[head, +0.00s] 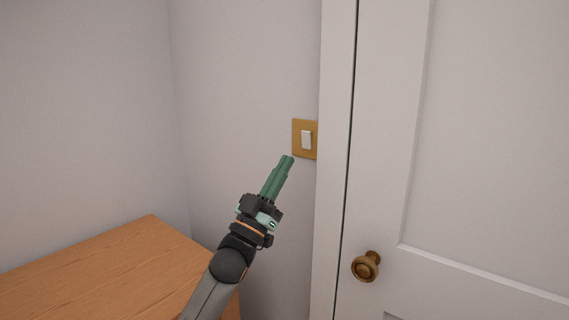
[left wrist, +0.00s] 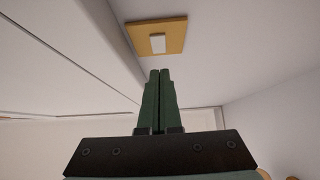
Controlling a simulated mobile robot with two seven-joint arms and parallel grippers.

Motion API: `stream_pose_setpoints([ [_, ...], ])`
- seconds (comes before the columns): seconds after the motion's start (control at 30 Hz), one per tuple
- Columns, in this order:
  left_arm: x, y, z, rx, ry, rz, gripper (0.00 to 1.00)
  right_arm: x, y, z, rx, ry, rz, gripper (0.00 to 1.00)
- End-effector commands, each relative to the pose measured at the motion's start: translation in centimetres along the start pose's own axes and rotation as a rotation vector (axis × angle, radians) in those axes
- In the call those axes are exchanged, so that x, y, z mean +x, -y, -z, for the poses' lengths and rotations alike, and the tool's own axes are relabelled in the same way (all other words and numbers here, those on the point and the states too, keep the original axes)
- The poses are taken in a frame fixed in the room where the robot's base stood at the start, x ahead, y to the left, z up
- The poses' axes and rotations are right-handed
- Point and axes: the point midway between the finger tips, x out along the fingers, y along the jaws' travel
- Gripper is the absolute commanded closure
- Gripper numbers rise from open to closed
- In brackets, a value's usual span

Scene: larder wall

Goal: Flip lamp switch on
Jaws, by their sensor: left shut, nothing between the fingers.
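The lamp switch is a white rocker (head: 306,140) on a brass-coloured plate (head: 297,152) on the wall, just left of the door frame. It also shows in the left wrist view, with the white rocker (left wrist: 158,43) on its plate (left wrist: 174,33) beyond the fingertips. My left gripper (head: 288,158) has its green fingers together with nothing between them. Its tips are just below and left of the plate in the head view. In the left wrist view the fingertips (left wrist: 160,71) point toward the plate, with a gap in the picture. My right gripper is in neither view.
A white panelled door (head: 480,130) with a brass knob (head: 366,266) stands right of the switch, behind a white frame (head: 333,160). A wooden top (head: 110,265) fills the lower left. The wall (head: 240,90) around the switch is bare.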

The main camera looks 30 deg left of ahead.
Motion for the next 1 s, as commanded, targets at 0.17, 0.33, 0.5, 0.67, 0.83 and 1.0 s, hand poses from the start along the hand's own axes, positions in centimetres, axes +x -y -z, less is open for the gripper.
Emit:
stream_pose_setpoints([
  [0.17, -4.4, 0.0, -1.1, -0.001, 0.007, 0.002, 1.00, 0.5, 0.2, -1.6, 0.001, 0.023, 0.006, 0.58],
  [0.33, -7.1, 0.0, -1.5, -0.002, 0.005, 0.002, 1.00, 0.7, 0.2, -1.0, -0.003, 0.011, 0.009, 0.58],
  [0.5, -8.5, 0.0, -1.7, -0.001, 0.003, 0.001, 1.00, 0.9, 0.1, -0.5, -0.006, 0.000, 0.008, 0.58],
  [0.67, -8.7, 0.0, -1.6, 0.000, 0.001, 0.001, 1.00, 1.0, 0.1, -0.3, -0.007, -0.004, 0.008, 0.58],
  [0.83, -8.7, 0.0, -1.6, 0.000, 0.001, 0.001, 1.00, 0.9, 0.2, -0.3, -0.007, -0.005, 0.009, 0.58],
  [1.0, -8.7, 0.0, -1.6, 0.000, 0.002, 0.001, 1.00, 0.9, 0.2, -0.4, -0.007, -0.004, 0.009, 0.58],
])
